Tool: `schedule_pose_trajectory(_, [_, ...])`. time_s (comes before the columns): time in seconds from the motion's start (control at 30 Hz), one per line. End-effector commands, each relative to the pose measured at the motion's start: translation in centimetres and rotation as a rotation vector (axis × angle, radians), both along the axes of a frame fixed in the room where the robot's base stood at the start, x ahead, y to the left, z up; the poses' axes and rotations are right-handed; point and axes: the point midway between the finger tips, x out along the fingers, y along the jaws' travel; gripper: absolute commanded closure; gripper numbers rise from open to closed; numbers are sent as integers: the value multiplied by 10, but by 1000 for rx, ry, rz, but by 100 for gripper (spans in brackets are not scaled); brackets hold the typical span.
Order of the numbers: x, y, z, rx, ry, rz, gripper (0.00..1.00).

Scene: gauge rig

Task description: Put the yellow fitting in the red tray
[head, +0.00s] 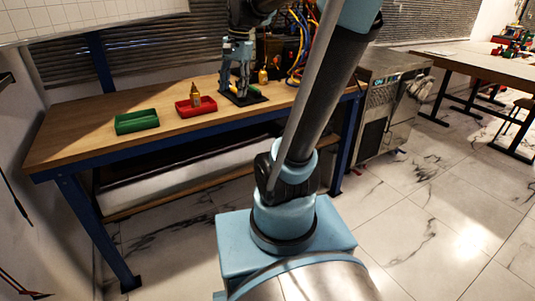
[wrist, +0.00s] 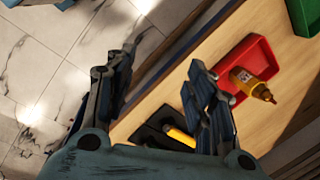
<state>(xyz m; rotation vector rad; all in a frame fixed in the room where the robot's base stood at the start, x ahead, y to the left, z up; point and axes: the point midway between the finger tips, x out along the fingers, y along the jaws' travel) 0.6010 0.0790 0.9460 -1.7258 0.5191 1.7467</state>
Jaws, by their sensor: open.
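The yellow fitting (head: 195,95) stands upright in the red tray (head: 184,111) on the wooden bench, its narrow tip pointing up. In the wrist view the fitting (wrist: 250,84) shows over the near part of the red tray (wrist: 243,54), with a dark label on its side. My gripper (head: 238,91) is to the right of the red tray, pointing down above a black pad (head: 255,98). In the wrist view my gripper (wrist: 160,92) has its fingers wide apart with nothing between them. The fitting is apart from the fingers.
A green tray (head: 137,122) lies left of the red tray. A yellow piece (wrist: 180,137) is on the black pad, partly hidden by a finger. Another yellow-gold object (head: 262,76) stands behind my gripper, near coloured cables (head: 297,45). The bench front left is clear.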

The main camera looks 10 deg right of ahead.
Motion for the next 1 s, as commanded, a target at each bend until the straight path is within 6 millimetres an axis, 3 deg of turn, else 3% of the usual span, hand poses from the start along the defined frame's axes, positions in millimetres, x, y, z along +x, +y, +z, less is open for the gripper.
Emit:
schedule_pose_trajectory(0.2, [-61,-30,-49,-61,-78,219,50])
schedule_pose_trajectory(0.53, [-138,-64,-135,-175,-167,558,50])
schedule_pose_trajectory(0.73, [-163,-75,-172,-225,-192,697,50])
schedule_pose_trajectory(1.0, [-170,-79,-183,-242,-198,740,50])
